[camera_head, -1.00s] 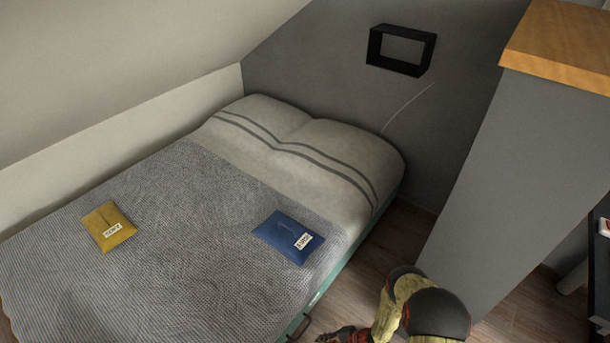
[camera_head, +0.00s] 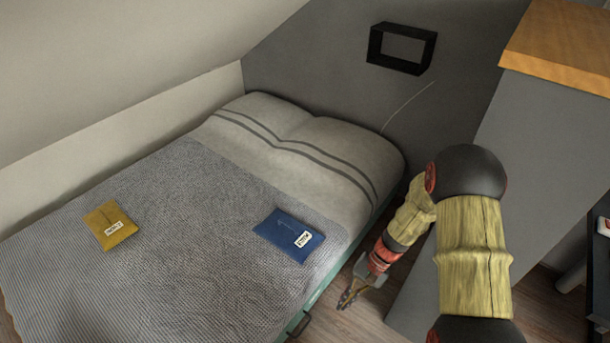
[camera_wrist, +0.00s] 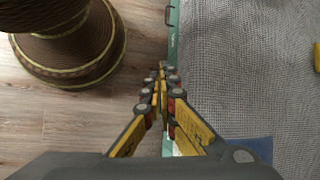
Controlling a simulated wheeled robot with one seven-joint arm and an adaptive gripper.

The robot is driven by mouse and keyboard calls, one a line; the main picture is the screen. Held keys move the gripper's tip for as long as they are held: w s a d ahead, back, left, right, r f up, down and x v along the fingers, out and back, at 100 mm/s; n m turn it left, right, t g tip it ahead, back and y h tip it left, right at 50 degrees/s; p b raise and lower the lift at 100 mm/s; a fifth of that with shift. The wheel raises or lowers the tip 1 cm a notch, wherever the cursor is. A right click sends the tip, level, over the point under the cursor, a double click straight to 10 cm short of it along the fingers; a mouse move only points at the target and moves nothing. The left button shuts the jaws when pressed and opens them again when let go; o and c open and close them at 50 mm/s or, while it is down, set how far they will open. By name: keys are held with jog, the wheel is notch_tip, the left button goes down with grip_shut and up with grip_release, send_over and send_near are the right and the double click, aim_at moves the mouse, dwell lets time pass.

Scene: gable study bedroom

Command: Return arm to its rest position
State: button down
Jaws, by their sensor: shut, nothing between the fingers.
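My gripper (camera_head: 347,297) hangs at the end of my bent arm in the head view, over the floor just right of the bed's side. It points down and is apart from the bed. In the wrist view my gripper (camera_wrist: 160,72) has its fingertips together with nothing between them, above the bed's green edge. My arm rises in the right half of the head view, in front of the grey partition.
The bed (camera_head: 150,290) fills the left, with a yellow packet (camera_head: 111,225) and a blue packet (camera_head: 289,236) on its blanket. A grey partition (camera_head: 540,180) with a wooden top (camera_head: 560,45) stands right. A black wall frame (camera_head: 402,49) hangs behind. A brown ribbed round object (camera_wrist: 70,45) stands on the floor.

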jog(key=s+d+r+n+t+h, duration=0.1)
jog(key=s+d+r+t+h, duration=0.1)
jog(key=r, duration=1.2)
jog(key=s+d+r+n+t+h+p, duration=0.1)
jog(key=s+r+t, duration=0.3)
jog(key=r, duration=0.9)
jog(key=s+d+r+n+t+h, duration=0.3)
jog(key=s+r, duration=0.4)
jog(key=r, duration=0.7)
jog(key=shift+s+d+r+t+p, duration=0.25)
jog(key=shift+d+r+t+p, duration=0.05)
jog(key=shift+d, duration=0.1)
